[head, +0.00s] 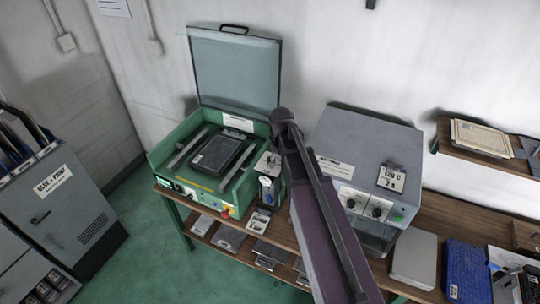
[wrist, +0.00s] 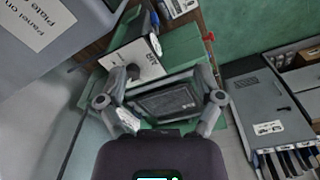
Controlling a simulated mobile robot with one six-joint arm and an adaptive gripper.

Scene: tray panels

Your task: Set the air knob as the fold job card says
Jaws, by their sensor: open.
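The green machine (head: 241,181) stands open on the bench, its lid (head: 236,68) raised and a dark flat panel (head: 217,152) inside. Small controls sit along its front; I cannot tell which is the air knob. The grey machine on the right has two dark round knobs, left (head: 350,203) and right (head: 376,212). A clipped card (head: 391,178) on its top has large print, apparently "120 C". I cannot identify the fold job card. My gripper (wrist: 168,86) is open. It shows no thing held, and the dark panel (wrist: 168,103) appears beyond its fingers.
A grey cabinet (head: 67,203) with a label stands at left. A wall shelf (head: 490,158) with papers is at right. Flat pieces lie on the lower shelf. Green floor (head: 130,270) is clear in front.

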